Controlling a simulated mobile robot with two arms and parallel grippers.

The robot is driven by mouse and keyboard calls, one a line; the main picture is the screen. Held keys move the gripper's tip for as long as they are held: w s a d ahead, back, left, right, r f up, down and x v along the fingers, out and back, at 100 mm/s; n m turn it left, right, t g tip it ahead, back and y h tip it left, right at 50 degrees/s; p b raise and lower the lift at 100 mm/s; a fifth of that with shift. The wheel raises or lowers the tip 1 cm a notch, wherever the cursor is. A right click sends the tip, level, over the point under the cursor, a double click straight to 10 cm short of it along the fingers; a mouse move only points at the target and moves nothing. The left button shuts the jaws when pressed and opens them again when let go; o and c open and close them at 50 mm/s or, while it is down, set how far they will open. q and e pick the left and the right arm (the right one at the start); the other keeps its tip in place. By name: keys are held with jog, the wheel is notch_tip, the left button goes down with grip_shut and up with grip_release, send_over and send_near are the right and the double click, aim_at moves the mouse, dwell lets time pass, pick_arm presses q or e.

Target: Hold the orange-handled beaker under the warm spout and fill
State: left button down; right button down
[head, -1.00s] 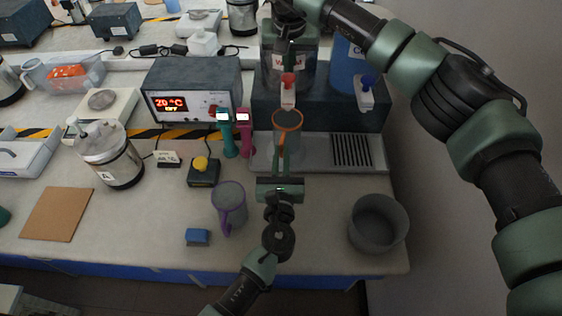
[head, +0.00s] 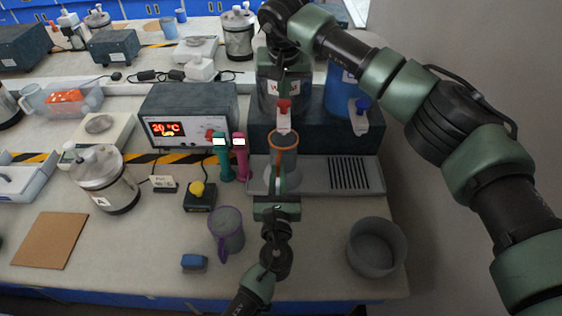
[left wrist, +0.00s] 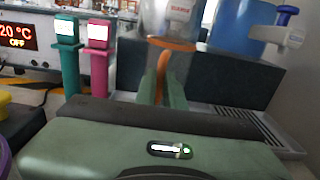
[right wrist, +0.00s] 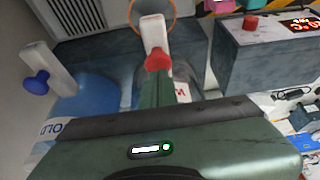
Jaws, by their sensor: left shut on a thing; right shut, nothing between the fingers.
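The clear beaker (head: 284,150) with an orange rim and handle stands upright over the grey drip tray (head: 318,178), below the red-tapped warm spout (head: 284,118). My left gripper (head: 279,190) is shut on its orange handle, which also shows between the fingers in the left wrist view (left wrist: 162,75). My right gripper (right wrist: 165,85) is shut and empty at the red tap (right wrist: 158,60); whether it touches the tap is unclear. The warm tank (head: 283,88) is partly hidden by my right arm. I cannot tell whether the beaker holds liquid.
The cold tank (head: 343,90) with a blue tap (head: 361,104) is to the right. A purple-handled beaker (head: 226,230), a blue block (head: 194,262) and a grey bowl (head: 376,248) are in front. Teal (head: 222,160) and pink (head: 240,158) handheld devices stand left of the beaker.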

jog(key=shift+f, duration=0.3)
jog(key=shift+f, duration=0.75)
jog(key=shift+r, duration=0.1)
dwell(5.4)
jog(key=shift+r, duration=2.45)
